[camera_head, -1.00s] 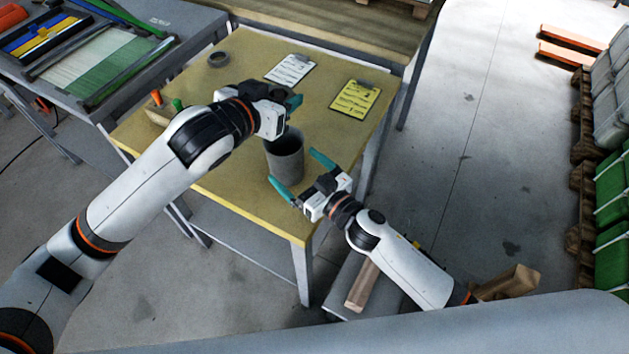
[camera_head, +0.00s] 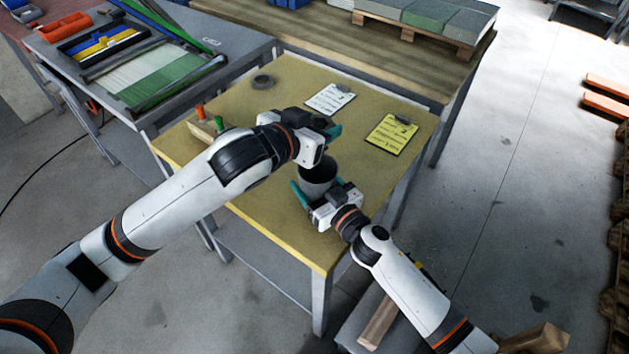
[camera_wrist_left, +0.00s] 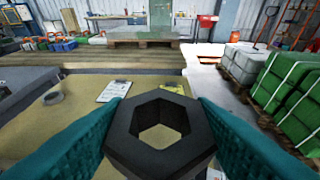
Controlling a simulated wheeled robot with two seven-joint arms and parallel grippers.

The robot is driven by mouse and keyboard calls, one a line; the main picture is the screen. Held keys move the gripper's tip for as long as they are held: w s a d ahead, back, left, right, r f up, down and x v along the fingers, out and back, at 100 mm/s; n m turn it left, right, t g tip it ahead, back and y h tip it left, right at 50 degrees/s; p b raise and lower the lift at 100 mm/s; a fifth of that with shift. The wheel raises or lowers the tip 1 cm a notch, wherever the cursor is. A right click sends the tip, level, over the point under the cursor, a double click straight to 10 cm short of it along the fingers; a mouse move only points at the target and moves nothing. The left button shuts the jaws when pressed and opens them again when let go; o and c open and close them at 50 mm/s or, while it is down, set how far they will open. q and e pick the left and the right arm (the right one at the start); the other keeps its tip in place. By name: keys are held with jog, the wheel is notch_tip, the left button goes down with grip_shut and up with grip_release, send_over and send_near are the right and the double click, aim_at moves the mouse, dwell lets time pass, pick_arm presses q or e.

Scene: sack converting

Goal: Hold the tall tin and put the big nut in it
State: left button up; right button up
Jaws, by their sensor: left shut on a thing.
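The big nut (camera_wrist_left: 160,132), a dark hexagonal ring, is clamped between the teal fingers of my left gripper (camera_wrist_left: 160,140) in the left wrist view. In the head view, my left gripper (camera_head: 332,131) is above and just beyond the tall tin; the nut is hidden there. The tall tin (camera_head: 317,188) is a grey, open-topped cylinder standing on the yellow table. My right gripper (camera_head: 318,195) is low at the tin's near side.
The yellow tabletop (camera_head: 285,235) holds a dark ring (camera_head: 262,82), a white clipboard (camera_head: 330,99), a yellow clipboard (camera_head: 391,134) and a block with orange and green handles (camera_head: 207,122). A grey bench (camera_head: 215,65) adjoins at the left. The table's near part is clear.

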jog(key=shift+c, duration=0.8)
pick_arm(q)
jog(key=shift+r, duration=0.1)
notch_tip(320, 180, down, 9)
dwell(3.9)
jog(key=o, duration=1)
jog(key=shift+c, duration=0.2)
jog(key=shift+s+f, duration=0.1)
jog(key=shift+f, duration=0.1)
jog(key=o, duration=0.6)
jog(key=shift+c, duration=0.2)
jog(key=v, duration=1.2)
pick_arm(e)
jog(key=o, duration=1.1)
